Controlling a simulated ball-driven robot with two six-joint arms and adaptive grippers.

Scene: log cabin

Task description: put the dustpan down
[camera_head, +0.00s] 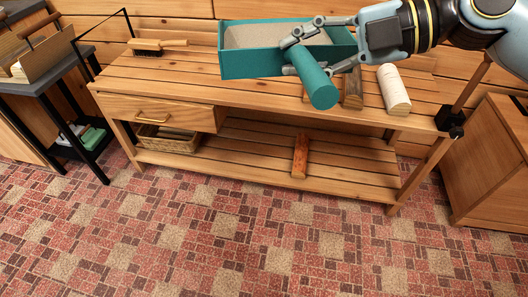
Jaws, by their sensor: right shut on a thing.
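The dustpan (252,64) is a teal, box-shaped pan with a grey inside and a thick round teal handle. It is in front of and over the wooden workbench (180,88). I cannot tell whether it touches the bench top. My right gripper (308,52) comes in from the upper right and is shut on the dustpan, with its fingers on either side of the handle. The far side of the bench top is partly hidden behind the dustpan. My left gripper is not in view.
A brush (148,48) lies at the bench's back left. A pale log (393,88) and a darker wood piece (352,90) lie right of the dustpan. A clamp (450,120) is at the right end. The bench top's left half is mostly clear.

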